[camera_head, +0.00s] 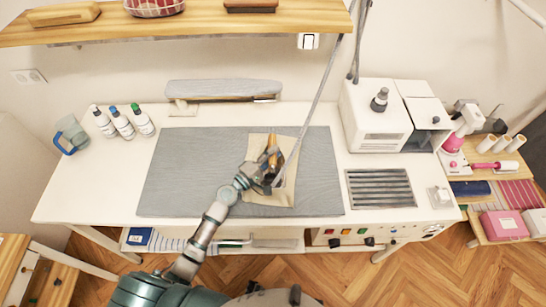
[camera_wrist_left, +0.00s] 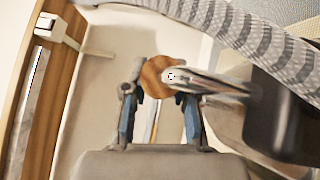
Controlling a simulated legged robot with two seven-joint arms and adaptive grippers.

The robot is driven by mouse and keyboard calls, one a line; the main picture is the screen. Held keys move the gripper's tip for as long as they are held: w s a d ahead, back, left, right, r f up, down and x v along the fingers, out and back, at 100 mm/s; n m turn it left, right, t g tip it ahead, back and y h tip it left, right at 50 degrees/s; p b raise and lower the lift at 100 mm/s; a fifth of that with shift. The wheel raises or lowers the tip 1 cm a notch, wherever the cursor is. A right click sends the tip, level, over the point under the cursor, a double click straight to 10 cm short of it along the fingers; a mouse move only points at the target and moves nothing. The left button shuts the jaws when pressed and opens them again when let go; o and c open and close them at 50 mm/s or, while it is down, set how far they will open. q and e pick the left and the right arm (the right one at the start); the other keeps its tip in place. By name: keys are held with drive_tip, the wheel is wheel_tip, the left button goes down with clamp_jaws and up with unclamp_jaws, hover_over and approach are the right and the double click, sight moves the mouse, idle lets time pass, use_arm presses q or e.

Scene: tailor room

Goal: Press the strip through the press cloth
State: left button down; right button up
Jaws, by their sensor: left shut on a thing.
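The beige press cloth (camera_head: 282,195) lies on the grey pressing mat (camera_head: 190,175) on the white table. My left gripper (camera_head: 268,176) is over the cloth, shut on the iron, whose brown handle (camera_head: 271,152) shows just beyond the fingers. In the left wrist view the fingers (camera_wrist_left: 158,108) close around the round wooden handle end (camera_wrist_left: 157,76), with the dark iron body (camera_wrist_left: 285,115) to the right. I cannot tell whether the iron touches the cloth. The strip does not show. My right gripper is not in view.
A grey sleeve board (camera_head: 222,89) stands behind the mat. Several bottles (camera_head: 122,124) and a blue-handled jug (camera_head: 73,132) are at the back left. A white steam unit (camera_head: 375,118) and a slatted metal rest (camera_head: 380,188) are on the right. A wooden shelf (camera_head: 190,26) hangs above.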

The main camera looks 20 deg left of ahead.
use_arm(q)
drive_tip(key=shift+w+a+r, duration=0.2)
drive_tip(key=shift+w, duration=0.4)
drive_tip(key=shift+d+r, duration=0.1)
drive_tip(key=shift+d, duration=0.05)
drive_tip(key=shift+w+d, duration=0.2)
drive_tip(key=shift+d, duration=0.45)
drive_tip(key=shift+w+d, duration=0.2)
drive_tip(key=shift+d, duration=0.4)
wheel_tip(320, 180, up, 7)
drive_tip(key=p, duration=0.6)
drive_tip(key=shift+p, duration=0.3)
idle(0.5)
